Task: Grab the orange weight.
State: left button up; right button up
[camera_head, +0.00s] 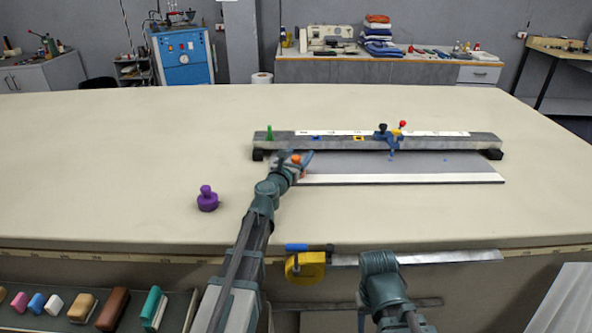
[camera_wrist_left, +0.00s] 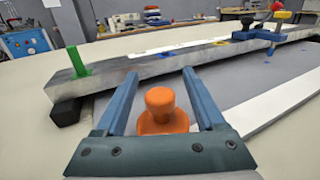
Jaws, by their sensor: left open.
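The orange weight (camera_wrist_left: 161,112) has a round knob on a wider base. In the left wrist view it stands upright between the two open fingers of my left gripper (camera_wrist_left: 163,95), with a gap showing on each side of its knob. In the head view the orange weight (camera_head: 296,158) shows only as a small orange patch at the left end of the grey plate, mostly hidden by my left gripper (camera_head: 300,158). My right arm shows at the bottom of the head view, but its fingers cannot be made out.
A long metal beam (camera_head: 350,141) on black feet lies behind the weight, with a green peg (camera_head: 269,133) and a blue clamp (camera_head: 388,136) on it. A purple weight (camera_head: 207,199) stands at left. A yellow tool (camera_head: 305,267) is at the table's front edge. The left tabletop is mostly clear.

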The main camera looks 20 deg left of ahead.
pick_arm(q)
jog(key=shift+w, duration=0.45)
jog(key=shift+s, duration=0.1)
grip_shut()
dwell(1.0)
